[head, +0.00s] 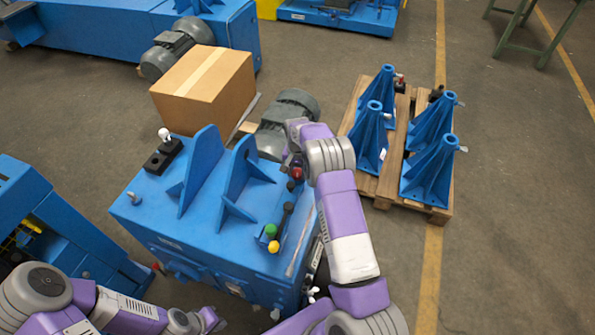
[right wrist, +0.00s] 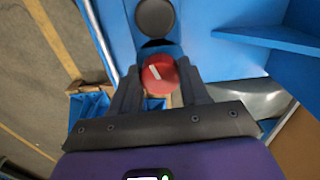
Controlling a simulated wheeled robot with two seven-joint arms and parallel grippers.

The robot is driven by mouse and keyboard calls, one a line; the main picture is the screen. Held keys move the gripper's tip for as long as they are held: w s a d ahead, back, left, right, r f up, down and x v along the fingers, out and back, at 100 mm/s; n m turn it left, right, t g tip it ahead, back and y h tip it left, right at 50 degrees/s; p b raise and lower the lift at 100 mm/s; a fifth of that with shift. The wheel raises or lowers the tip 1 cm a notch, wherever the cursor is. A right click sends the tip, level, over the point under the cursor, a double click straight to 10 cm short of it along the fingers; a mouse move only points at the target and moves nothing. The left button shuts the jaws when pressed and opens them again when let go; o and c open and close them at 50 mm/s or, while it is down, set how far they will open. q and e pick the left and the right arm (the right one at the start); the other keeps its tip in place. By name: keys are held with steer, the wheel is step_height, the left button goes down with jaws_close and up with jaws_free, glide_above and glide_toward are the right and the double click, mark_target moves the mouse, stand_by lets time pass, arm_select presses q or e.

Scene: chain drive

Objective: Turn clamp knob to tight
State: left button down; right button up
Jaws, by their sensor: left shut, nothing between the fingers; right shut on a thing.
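The red round knob (right wrist: 158,72) has a white mark on its top and sits between the fingers of my right gripper (right wrist: 156,88) in the right wrist view. The gripper is shut on it. In the head view the red knob (head: 296,172) is at the right edge of the blue machine (head: 150,215), partly hidden by my right gripper (head: 297,158). The white mark slants in the wrist view; I cannot tell which setting it shows. My left gripper (head: 212,320) is shut and empty at the bottom, in front of the machine.
A black round part (right wrist: 155,17) lies just past the red knob. Green (head: 270,230) and yellow (head: 273,247) knobs stand near the machine's right edge. Upright blue plates (head: 203,165) rise from its top. A cardboard box (head: 205,85) and a pallet (head: 385,180) with blue brackets stand behind.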

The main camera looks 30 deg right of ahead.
mark_target(297, 172)
steer(key=shift+m, duration=1.9)
steer(key=o, duration=1.1)
steer(key=shift+c, duration=0.2)
steer(key=shift+r, duration=0.1)
step_height(297, 172, up, 7)
steer(key=shift+r+p, duration=0.2)
steer(key=shift+p, duration=0.7)
